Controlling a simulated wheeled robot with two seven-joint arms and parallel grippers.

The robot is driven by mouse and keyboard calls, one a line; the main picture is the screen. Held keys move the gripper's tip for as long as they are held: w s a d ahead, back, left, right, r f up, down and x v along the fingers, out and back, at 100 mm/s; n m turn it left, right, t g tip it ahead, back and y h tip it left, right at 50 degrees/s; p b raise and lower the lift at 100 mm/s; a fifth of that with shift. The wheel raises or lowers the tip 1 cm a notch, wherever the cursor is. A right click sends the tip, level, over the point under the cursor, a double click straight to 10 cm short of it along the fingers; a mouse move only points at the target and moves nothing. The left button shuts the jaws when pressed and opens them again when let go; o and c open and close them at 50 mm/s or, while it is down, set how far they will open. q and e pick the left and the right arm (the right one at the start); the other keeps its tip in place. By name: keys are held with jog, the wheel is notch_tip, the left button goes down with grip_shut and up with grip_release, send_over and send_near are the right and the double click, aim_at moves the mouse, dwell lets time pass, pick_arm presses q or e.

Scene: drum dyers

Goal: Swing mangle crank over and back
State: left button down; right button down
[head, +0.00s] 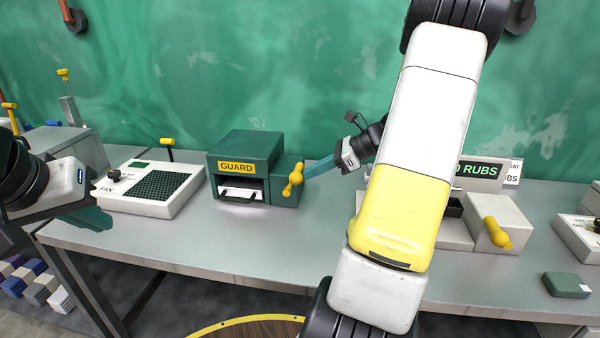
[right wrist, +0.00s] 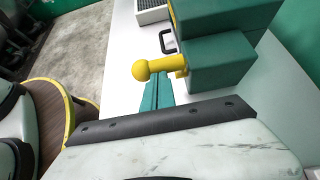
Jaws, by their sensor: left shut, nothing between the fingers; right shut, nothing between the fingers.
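A green machine (head: 243,150) labelled GUARD stands on the bench and has a yellow crank (head: 294,180) on its right side. The crank's round knob and shaft also show in the right wrist view (right wrist: 141,70). My right gripper (head: 308,171) is shut and empty, with its teal fingertips right beside the crank. In the right wrist view its fingers (right wrist: 157,88) point at the crank just below the shaft; I cannot tell whether they touch it.
A white FAN unit (head: 150,188) with a dark grille stands left of the green machine. A grey machine with another yellow handle (head: 497,233) and a RUBS sign (head: 478,171) is at the right. My right arm hides the bench between. A green block (head: 567,285) lies at the front right.

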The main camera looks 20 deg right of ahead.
jog(key=w+a+r+g+h, duration=0.1)
jog(key=a+h, duration=0.1)
jog(key=a, duration=0.1)
jog(key=w+a+r+g+h, duration=0.1)
jog(key=shift+w+a+r+g+h, duration=0.25)
jog(key=shift+w+r+g+h, duration=0.05)
jog(key=shift+h, duration=0.1)
jog(key=w+a+f+g+h, duration=0.1)
jog(key=w+a+g+h, duration=0.3)
jog(key=a+h, duration=0.3)
jog(key=shift+w+a, duration=0.3)
jog(key=shift+w, duration=0.05)
jog(key=shift+f, duration=0.15)
jog(key=shift+d, duration=0.1)
